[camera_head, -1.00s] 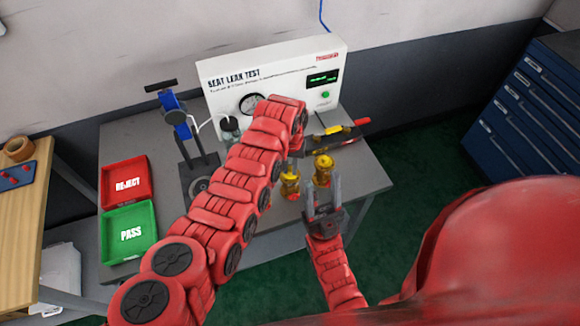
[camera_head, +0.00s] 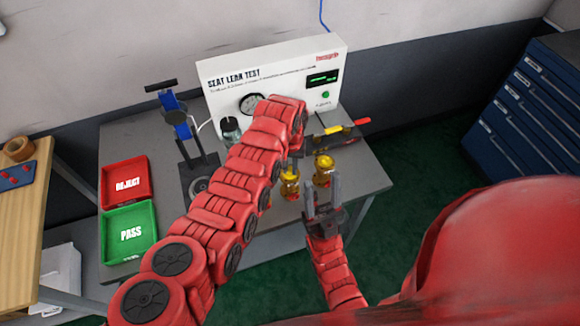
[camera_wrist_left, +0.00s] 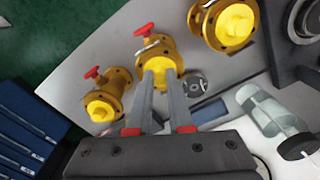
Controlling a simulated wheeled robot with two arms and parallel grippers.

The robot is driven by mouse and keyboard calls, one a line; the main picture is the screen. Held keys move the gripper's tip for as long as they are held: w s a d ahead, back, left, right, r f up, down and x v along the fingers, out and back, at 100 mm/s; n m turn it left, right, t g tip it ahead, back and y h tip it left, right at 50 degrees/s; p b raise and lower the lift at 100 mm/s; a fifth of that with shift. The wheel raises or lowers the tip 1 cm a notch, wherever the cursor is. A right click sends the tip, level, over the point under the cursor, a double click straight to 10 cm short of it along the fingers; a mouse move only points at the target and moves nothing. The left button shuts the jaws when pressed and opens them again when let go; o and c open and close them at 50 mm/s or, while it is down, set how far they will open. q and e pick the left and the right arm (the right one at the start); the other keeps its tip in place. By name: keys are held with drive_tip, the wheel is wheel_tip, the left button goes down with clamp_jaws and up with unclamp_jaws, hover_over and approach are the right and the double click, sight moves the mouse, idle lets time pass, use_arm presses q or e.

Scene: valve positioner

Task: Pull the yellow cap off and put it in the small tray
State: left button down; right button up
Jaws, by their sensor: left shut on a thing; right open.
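Several gold valves with yellow caps show in the left wrist view. My left gripper (camera_wrist_left: 158,75) is shut on the yellow cap (camera_wrist_left: 156,63) of the middle valve (camera_wrist_left: 158,48). That cap lines up with the valve's flange; I cannot tell whether it is clear of it. Another capped valve (camera_wrist_left: 104,105) is at left, and one (camera_wrist_left: 230,24) is at upper right.
The red REJECT tray (camera_head: 127,170) and green PASS tray (camera_head: 128,250) are at left. The leak test box (camera_head: 280,85) stands at the back, with a glass jar (camera_wrist_left: 262,106) near it.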

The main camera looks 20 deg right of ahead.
sight(290, 170)
use_arm(q)
drive_tip(key=shift+r+p, duration=0.55)
drive_tip(key=shift+r, duration=0.6)
idle(1.0)
drive_tip(key=shift+r+p, duration=0.3)
drive_tip(key=shift+r, duration=1.6)
